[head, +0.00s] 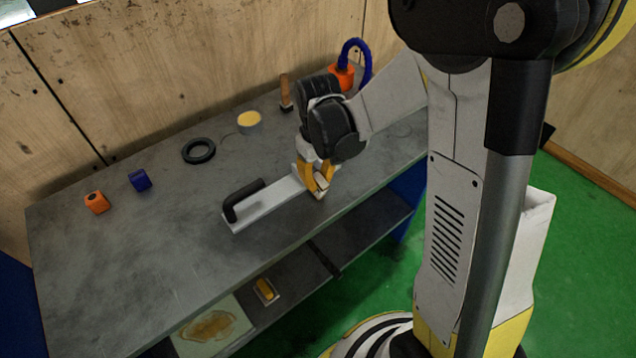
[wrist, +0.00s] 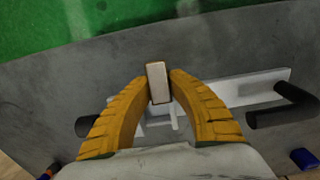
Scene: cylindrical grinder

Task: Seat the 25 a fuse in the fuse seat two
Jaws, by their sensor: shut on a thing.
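In the wrist view, a small pale block with a dark edge (wrist: 158,82), which I take for the fuse, is pinched between my two yellow fingertips (wrist: 158,84). No rating can be read on it. In the head view my gripper (head: 317,181) is low over the right end of a white plate (head: 270,203) with a black handle on the bench. The plate also shows behind the fingers in the wrist view (wrist: 248,89), with small white uprights below the block. I cannot tell whether the block touches anything. No seat number is readable.
On the grey bench (head: 150,250) are an orange block (head: 96,202), a blue block (head: 140,180), a black ring (head: 199,151) and a yellow-topped round tin (head: 249,122). A wooden-handled tool (head: 285,93) and an orange item with a blue loop (head: 342,76) stand at the back.

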